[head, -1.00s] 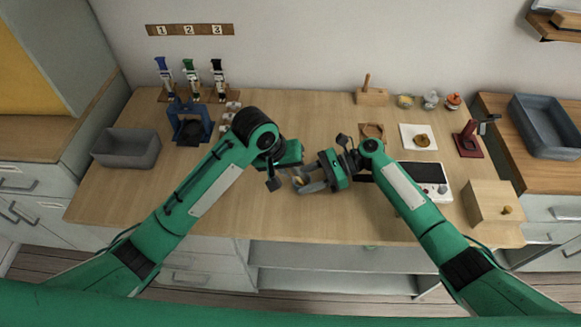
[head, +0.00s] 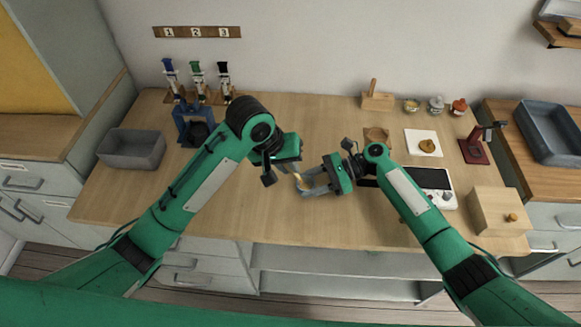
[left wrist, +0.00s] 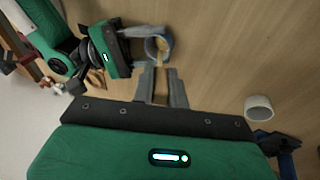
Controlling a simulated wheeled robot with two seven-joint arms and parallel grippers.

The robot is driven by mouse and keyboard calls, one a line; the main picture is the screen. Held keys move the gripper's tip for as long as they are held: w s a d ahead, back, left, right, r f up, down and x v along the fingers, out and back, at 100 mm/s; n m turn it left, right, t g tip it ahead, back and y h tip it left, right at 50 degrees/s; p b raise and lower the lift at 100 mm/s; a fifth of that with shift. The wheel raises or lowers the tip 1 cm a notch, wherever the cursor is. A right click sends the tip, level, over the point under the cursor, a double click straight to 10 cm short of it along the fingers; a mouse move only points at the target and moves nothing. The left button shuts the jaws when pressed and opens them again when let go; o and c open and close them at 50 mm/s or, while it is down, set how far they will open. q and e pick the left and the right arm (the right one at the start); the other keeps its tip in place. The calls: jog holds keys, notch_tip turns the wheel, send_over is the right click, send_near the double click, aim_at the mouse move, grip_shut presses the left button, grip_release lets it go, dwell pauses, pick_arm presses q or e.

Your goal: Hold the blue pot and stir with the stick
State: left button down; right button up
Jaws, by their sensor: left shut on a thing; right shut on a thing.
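The blue pot (left wrist: 151,50) is a small round cup seen from above in the left wrist view. My right gripper (left wrist: 146,36) is shut on it from the side. In the head view the right gripper (head: 308,186) is over the front middle of the table, and the pot is mostly hidden there. My left gripper (left wrist: 163,88) is shut on the thin pale stick (left wrist: 160,63), whose far end reaches to the pot's opening. The stick also shows in the head view (head: 298,179). Whether its tip touches the pot's bottom cannot be told.
A grey bin (head: 132,150) and a blue stand (head: 194,125) are on the left. A white cup (left wrist: 259,108) stands near the stand. A white device (head: 433,184), a wooden box (head: 497,211) and a red stand (head: 474,149) are on the right.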

pick_arm(q)
jog(key=shift+s+a+r, duration=0.1)
jog(key=shift+a+r, duration=0.05)
jog(key=shift+r, duration=0.15)
jog(key=shift+r, duration=0.1)
jog(key=shift+r, duration=2.4)
pick_arm(e)
jog(key=o, duration=0.8)
jog(key=shift+o, duration=0.2)
jog(key=shift+d, duration=0.1)
jog(key=v, duration=1.2)
